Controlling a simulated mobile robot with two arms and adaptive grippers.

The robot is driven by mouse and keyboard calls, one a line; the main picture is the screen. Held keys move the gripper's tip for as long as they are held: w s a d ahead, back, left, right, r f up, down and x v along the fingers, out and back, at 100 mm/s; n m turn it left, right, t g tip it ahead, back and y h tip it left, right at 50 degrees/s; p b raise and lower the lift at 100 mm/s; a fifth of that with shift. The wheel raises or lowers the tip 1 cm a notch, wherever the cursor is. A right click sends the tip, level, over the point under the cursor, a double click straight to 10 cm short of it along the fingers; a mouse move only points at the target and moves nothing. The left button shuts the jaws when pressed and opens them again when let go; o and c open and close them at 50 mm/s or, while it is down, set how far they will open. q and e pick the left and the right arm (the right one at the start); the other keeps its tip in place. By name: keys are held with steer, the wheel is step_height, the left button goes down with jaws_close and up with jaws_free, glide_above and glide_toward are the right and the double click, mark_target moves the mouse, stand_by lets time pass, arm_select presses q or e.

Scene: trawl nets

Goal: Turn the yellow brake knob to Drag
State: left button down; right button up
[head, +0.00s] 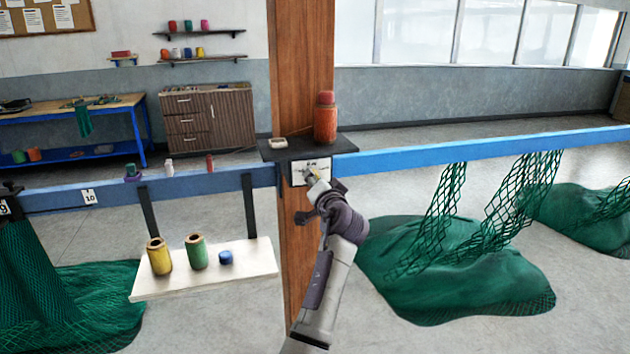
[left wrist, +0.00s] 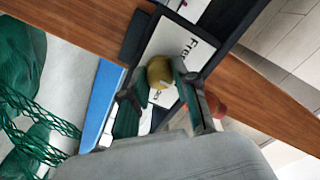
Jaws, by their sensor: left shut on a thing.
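The yellow brake knob (left wrist: 160,72) sits on a white label plate (left wrist: 183,45) on the wooden post. "Free" can be read on the plate; another word beside the knob is partly hidden. My left gripper (left wrist: 158,86) is shut on the knob, with one finger on each side of it. In the head view my left gripper (head: 317,184) reaches up to the plate (head: 311,171) and covers most of the knob. I cannot tell exactly where the knob points. My right gripper is in neither view.
A dark shelf (head: 285,150) above the plate holds an orange bottle (head: 326,120). A blue rail (head: 480,148) runs both ways from the post (head: 300,60). Green nets (head: 455,275) hang and lie at right. A white board (head: 205,277) with twine spools is at left.

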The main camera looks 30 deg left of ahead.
arm_select(q)
steer(key=shift+r, duration=0.25)
steer(key=c, duration=1.1)
jaws_free()
steer(key=shift+o, duration=1.1)
steer(key=shift+f, duration=0.1)
steer(key=shift+w+f, duration=0.1)
steer(key=v, duration=0.7)
steer(key=shift+s+d, duration=0.15)
steer(key=shift+s, duration=0.05)
